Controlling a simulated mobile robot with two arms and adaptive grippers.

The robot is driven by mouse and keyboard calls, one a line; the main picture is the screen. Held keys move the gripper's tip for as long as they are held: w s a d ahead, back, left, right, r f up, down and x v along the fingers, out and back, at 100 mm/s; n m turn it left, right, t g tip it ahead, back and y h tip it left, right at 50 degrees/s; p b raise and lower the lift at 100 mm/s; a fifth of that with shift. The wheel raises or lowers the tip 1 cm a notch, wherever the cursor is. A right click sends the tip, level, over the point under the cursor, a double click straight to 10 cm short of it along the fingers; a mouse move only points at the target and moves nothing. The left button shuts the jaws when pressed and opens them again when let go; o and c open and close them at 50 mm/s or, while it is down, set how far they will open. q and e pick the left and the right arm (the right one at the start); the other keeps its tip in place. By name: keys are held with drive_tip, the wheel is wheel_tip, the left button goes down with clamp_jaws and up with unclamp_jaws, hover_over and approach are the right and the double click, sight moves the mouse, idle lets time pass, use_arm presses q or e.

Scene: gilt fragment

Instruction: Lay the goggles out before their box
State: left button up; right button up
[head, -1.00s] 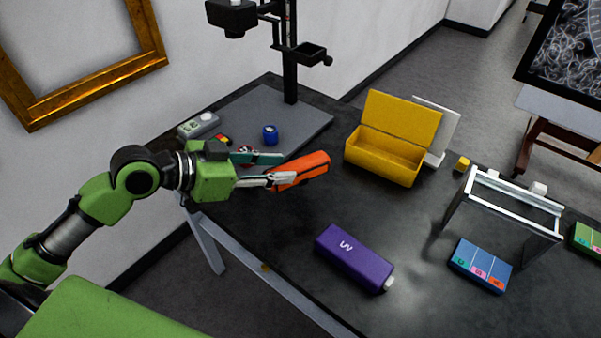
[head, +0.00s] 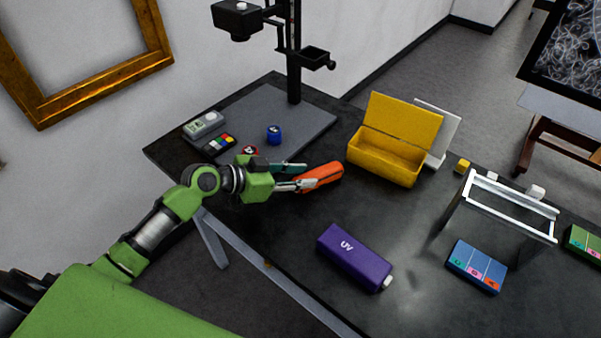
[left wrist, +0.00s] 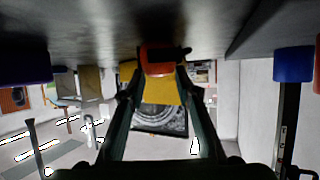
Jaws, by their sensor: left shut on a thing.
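The orange goggles (head: 322,177) are held at one end by my left gripper (head: 298,184), just above or at the table; I cannot tell if they touch it. Their far end points right, toward the yellow box (head: 384,163). The box stands open beyond them, lid raised at the back, its visible inside empty. In the left wrist view the goggles (left wrist: 158,60) sit between the fingertips of my gripper (left wrist: 158,72), with the yellow box (left wrist: 160,92) behind them. My right gripper is not in view.
A purple UV case (head: 354,257) lies nearer the front edge. A blue jar (head: 273,134), colour card (head: 219,142) and grey meter (head: 204,124) are at the left by a stand (head: 293,60). A clear frame (head: 512,205) and blue card box (head: 478,267) stand right. Table before the yellow box is bare.

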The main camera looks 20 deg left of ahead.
use_arm(q)
drive_tip(key=shift+f, duration=0.1)
drive_tip(key=o, duration=1.1)
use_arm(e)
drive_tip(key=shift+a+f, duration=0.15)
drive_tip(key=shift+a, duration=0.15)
use_arm(q)
drive_tip(key=shift+a, duration=0.1)
drive_tip(key=shift+b+v, duration=1.35)
drive_tip(key=shift+v, duration=4.7)
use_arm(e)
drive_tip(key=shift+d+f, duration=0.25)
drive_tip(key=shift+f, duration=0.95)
